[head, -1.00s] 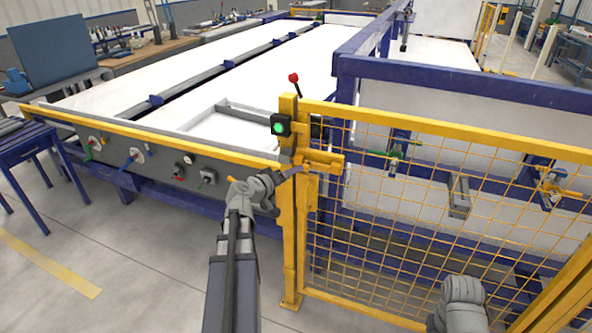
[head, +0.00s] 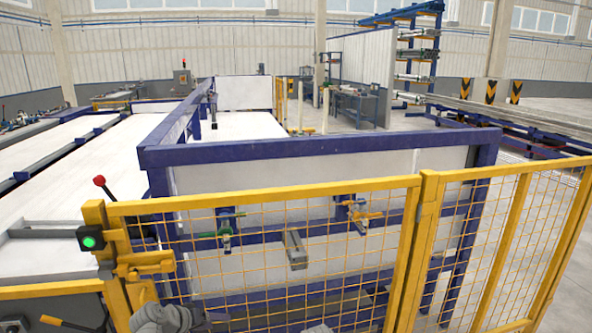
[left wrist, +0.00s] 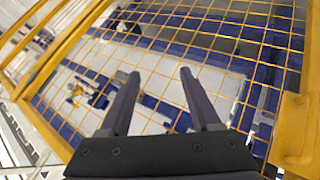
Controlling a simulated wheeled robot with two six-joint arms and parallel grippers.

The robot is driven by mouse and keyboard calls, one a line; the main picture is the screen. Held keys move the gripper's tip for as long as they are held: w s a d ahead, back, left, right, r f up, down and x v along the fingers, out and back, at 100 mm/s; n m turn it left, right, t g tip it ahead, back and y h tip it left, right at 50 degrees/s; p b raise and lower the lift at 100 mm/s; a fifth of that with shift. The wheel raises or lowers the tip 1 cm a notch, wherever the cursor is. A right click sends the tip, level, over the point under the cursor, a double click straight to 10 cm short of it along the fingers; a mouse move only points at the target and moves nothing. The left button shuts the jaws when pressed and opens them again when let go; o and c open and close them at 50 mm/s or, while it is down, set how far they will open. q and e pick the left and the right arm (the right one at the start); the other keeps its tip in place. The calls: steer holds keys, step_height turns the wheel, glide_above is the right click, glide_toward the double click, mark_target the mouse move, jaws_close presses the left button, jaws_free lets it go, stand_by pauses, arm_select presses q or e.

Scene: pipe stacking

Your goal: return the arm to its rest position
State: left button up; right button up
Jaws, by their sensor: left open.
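My left gripper (head: 214,317) is at the bottom edge of the head view, low in front of the yellow mesh fence, and much of my left arm is cut off. In the left wrist view my left gripper (left wrist: 160,73) has two dark fingers spread apart with nothing between them. The yellow mesh fence (left wrist: 290,130) fills the view beyond the fingers. Only a small grey piece of what looks like my right arm shows at the bottom of the head view; its gripper is not visible.
A yellow fence post (head: 112,255) with a green-lit button box (head: 89,239) and a red-knobbed lever (head: 99,181) stands close on the left. Behind the fence is a blue-framed machine (head: 300,146) with white panels. Open floor lies at the far right.

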arm_select(q)
steer(key=s+d+f+m+g+y, duration=0.3)
steer(key=s+d+g, duration=0.1)
steer(key=s+d, duration=0.4)
steer(key=s+d+f+m+g+y, duration=0.3)
steer(key=s+d+g, duration=0.1)
steer(key=s+d, duration=0.4)
steer(key=shift+s+d+f+y, duration=0.3)
steer(key=shift+s+d+f, duration=0.1)
steer(key=shift+s, duration=0.75)
